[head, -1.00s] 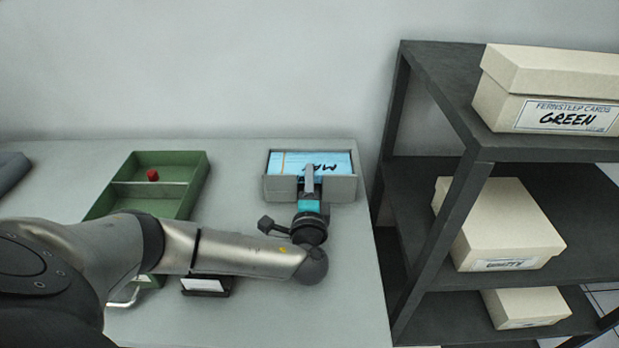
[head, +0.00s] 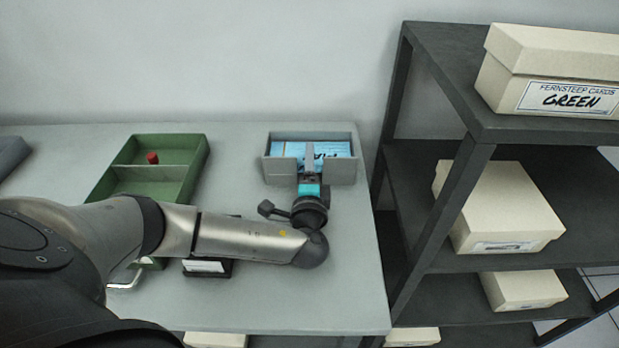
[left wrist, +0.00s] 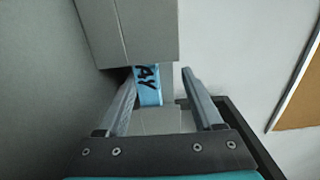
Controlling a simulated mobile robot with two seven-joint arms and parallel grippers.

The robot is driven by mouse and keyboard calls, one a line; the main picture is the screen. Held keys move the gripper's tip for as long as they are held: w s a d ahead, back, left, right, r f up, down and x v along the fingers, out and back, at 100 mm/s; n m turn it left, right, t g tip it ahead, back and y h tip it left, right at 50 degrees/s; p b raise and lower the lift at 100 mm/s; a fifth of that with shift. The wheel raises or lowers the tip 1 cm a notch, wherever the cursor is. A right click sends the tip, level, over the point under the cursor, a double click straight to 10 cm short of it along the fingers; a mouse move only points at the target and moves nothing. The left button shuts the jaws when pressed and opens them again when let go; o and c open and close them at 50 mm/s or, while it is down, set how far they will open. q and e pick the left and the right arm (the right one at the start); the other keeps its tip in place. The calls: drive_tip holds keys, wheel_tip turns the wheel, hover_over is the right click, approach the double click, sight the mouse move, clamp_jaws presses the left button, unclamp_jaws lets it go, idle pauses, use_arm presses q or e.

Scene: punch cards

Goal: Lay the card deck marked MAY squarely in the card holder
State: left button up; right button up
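The card deck marked MAY (head: 339,149) is light blue and lies inside the grey card holder (head: 340,173) at the back right of the table. Its lettering is partly hidden by my left gripper, so I cannot tell if it lies fully square. My left gripper (head: 310,153) is at the notch in the holder's front wall, with its fingers reaching over the deck. In the left wrist view the fingers stand apart, with a gap beside the blue deck (left wrist: 150,92) seen between them. Most of the deck is hidden there by the grey holder wall (left wrist: 130,35). My right gripper is out of view.
A green two-part tray (head: 150,183) with a small red object (head: 152,158) stands left of the holder. A small black stand with a white card (head: 205,267) sits near my left arm. A dark shelf (head: 440,190) with cream boxes stands on the right.

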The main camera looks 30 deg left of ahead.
use_arm(q)
drive_tip(key=p+v, duration=0.1)
drive_tip(key=v, duration=1.4)
drive_tip(key=shift+w, duration=0.1)
drive_tip(key=shift+d, duration=0.1)
